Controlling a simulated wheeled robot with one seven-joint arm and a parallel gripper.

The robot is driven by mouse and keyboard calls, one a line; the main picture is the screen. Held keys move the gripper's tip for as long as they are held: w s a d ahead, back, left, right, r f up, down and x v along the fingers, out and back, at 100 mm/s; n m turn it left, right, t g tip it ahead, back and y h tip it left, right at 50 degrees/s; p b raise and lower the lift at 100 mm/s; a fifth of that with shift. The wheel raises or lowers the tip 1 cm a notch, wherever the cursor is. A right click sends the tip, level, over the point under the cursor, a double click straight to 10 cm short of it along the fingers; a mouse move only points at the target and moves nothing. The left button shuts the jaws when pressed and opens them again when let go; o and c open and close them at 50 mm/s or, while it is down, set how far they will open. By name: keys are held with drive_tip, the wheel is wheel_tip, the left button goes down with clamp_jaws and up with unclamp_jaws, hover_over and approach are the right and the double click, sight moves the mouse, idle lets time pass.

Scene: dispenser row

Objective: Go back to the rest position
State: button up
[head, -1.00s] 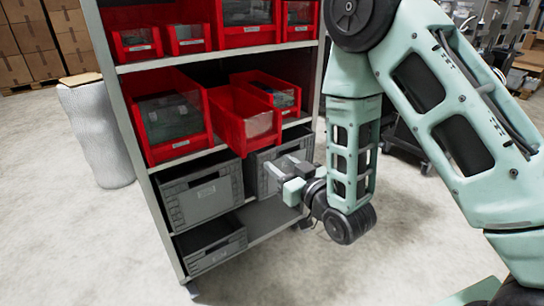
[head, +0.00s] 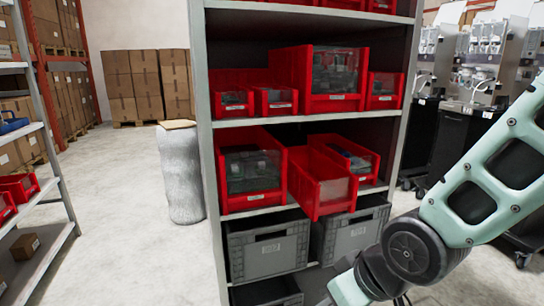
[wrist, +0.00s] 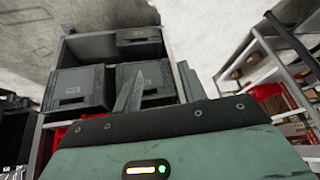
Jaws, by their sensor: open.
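My gripper (wrist: 160,90) shows in the wrist view as two grey fingertips set apart, beyond the dark edge of my wrist. It is open, and I see nothing between the fingers. In the head view my arm comes in from the right edge and bends at a dark joint low at the right. The gripper itself is out of that view, below the frame. The wrist view looks toward the shelf rack (head: 204,150), with grey crates (wrist: 80,88) beyond the fingers. I cannot tell how far the fingers are from them.
The rack holds several red bins; one empty red bin (head: 320,182) juts out from the middle shelf. Grey crates (head: 268,246) stand below. A wrapped roll (head: 181,175) and stacked cartons (head: 148,85) stand behind left. Another rack (head: 50,190) is at far left. Floor between is clear.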

drive_tip(key=s+d+r+n+g+h, duration=0.1)
drive_tip(key=s+d+r+g, duration=0.1)
drive_tip(key=s, duration=0.4)
drive_tip(key=s+d+r+g+h, duration=0.1)
drive_tip(key=s+r+g+h, duration=0.1)
drive_tip(key=s, duration=0.4)
wheel_tip(320, 180, up, 16)
drive_tip(key=p, duration=1.6)
drive_tip(key=shift+s+d+f, duration=0.15)
drive_tip(key=shift+s+d, duration=0.1)
drive_tip(key=shift+s, duration=0.1)
